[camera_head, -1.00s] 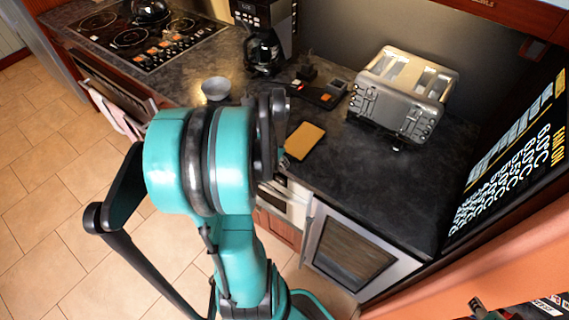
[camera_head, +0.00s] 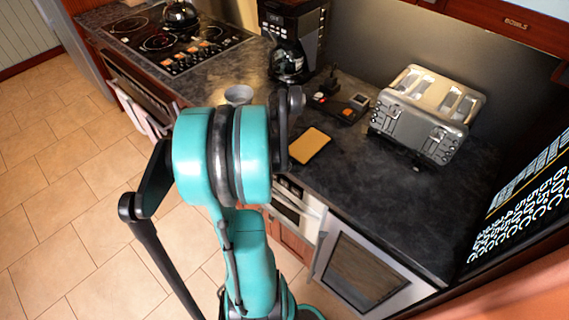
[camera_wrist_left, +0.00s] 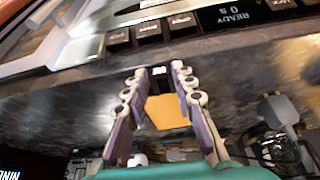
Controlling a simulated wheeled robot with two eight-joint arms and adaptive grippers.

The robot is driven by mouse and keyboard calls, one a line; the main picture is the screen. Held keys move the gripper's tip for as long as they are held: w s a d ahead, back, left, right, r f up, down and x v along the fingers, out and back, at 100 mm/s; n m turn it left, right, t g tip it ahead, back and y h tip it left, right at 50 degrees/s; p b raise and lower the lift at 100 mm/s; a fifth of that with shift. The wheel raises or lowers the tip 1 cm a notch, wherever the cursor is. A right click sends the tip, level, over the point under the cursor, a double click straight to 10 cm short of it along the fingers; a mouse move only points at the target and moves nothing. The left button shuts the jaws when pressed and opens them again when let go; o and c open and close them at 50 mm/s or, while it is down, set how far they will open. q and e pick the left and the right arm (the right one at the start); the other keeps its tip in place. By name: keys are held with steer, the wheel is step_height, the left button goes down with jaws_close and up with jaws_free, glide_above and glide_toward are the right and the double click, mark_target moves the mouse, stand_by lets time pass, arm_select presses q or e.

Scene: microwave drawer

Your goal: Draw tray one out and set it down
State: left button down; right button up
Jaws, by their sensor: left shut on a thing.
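My left gripper (camera_wrist_left: 158,76) is in the left wrist view, its two pale-tipped fingers close together. A small dark tab with a white mark (camera_wrist_left: 159,70) sits between the fingertips, against the front edge of an appliance, and the fingers hold it. I cannot read the mark or tell for sure whether the tab belongs to tray one. In the head view my teal arm hides the gripper and the tab. My right gripper is not in view.
On the dark counter (camera_head: 385,195) lie a yellow board (camera_head: 309,146) and a small grey bowl (camera_head: 238,94). A metal toaster (camera_head: 425,115) and a coffee maker (camera_head: 290,40) stand behind. A glass-fronted appliance (camera_head: 360,265) is below. Tiled floor (camera_head: 60,215) is open at left.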

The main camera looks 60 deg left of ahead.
arm_select(q)
steer(key=c, duration=1.2)
jaws_free()
steer(key=v, duration=1.2)
steer(key=shift+s, duration=0.1)
